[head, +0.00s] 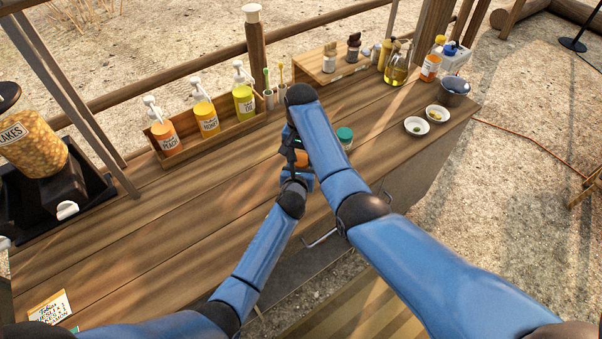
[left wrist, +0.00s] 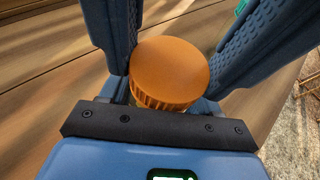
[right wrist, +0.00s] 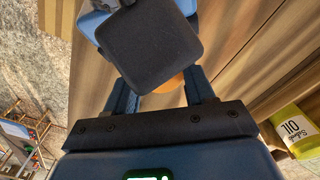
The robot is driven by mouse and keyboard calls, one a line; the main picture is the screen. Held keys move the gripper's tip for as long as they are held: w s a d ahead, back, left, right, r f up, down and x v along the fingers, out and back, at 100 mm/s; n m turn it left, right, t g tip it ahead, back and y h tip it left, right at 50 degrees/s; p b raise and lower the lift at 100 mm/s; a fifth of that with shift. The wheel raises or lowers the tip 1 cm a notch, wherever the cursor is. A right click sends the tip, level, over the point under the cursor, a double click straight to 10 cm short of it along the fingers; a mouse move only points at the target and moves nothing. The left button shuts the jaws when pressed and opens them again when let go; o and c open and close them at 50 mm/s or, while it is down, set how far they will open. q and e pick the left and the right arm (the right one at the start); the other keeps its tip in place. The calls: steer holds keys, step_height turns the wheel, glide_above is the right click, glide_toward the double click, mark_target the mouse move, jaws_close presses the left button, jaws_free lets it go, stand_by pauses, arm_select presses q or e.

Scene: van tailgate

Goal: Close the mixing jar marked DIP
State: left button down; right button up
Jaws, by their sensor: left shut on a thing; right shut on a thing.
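The mixing jar stands on the counter, mostly hidden by my arms in the head view. Its orange lid (left wrist: 170,68) sits on top in the left wrist view, and a sliver of it (right wrist: 171,83) shows in the right wrist view. My left gripper (left wrist: 165,103) is shut on the jar below the lid. My right gripper (right wrist: 160,90) comes from above, its fingers shut on either side of the lid. The DIP marking is not readable. I cannot tell whether the lid is fully seated.
A teal-lidded jar (head: 345,135) stands close to the right of my grippers. A wooden rack (head: 222,128) with pump bottles is behind. Two small white bowls (head: 416,126) and a dark pot (head: 454,92) are at the right end. The counter's left middle (head: 180,220) is clear.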

steer(key=shift+m, duration=0.9)
steer(key=o, duration=1.2)
steer(key=shift+c, duration=0.2)
steer(key=shift+r, duration=2.3)
steer(key=shift+c, duration=0.4)
